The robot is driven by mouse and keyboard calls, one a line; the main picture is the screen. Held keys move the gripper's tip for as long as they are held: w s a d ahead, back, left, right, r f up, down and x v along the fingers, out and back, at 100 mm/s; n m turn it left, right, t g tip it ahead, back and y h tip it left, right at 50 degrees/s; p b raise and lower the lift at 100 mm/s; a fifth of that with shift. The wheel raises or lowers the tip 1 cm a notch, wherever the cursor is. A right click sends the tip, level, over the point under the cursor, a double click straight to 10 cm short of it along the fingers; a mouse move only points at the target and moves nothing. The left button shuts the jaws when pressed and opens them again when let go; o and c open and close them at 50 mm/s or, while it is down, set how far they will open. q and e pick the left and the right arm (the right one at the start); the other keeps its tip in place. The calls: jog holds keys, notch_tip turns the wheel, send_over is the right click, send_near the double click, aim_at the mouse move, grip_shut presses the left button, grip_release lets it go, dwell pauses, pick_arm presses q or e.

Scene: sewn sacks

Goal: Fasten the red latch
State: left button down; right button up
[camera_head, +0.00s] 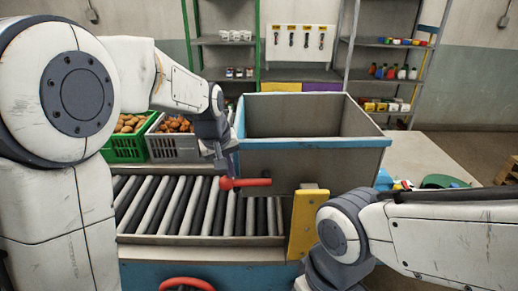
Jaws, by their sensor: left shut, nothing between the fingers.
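The red latch (248,182) is a red handle with a rounded left end, lying roughly level in front of the grey bin (310,160) with the blue rim. My left gripper (222,166) points down just above the latch's rounded left end. It is shut and empty, and I cannot tell whether it touches the latch. My right arm comes in from the right, and its wrist is low beside the yellow plate (307,222). The fingers of my right gripper do not show.
The bin stands at the roller conveyor (150,205). A green crate (125,150) and a grey crate (172,147) with brown produce stand behind the rollers. A red ring-shaped part (187,283) shows at the bottom edge. Shelves (385,85) stand at the back.

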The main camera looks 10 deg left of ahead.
aim_at(239, 181)
pick_arm(q)
jog(key=shift+d+r+p, duration=0.1)
jog(key=shift+r+p, duration=0.2)
jog(key=shift+p, duration=0.15)
jog(key=r, duration=0.1)
jog(key=d+r+p, duration=0.2)
jog(key=shift+w+r, duration=0.15)
jog(key=shift+w, duration=0.1)
jog(key=a+b+v, duration=0.2)
jog(key=v, duration=0.7)
jog(key=shift+s, duration=0.2)
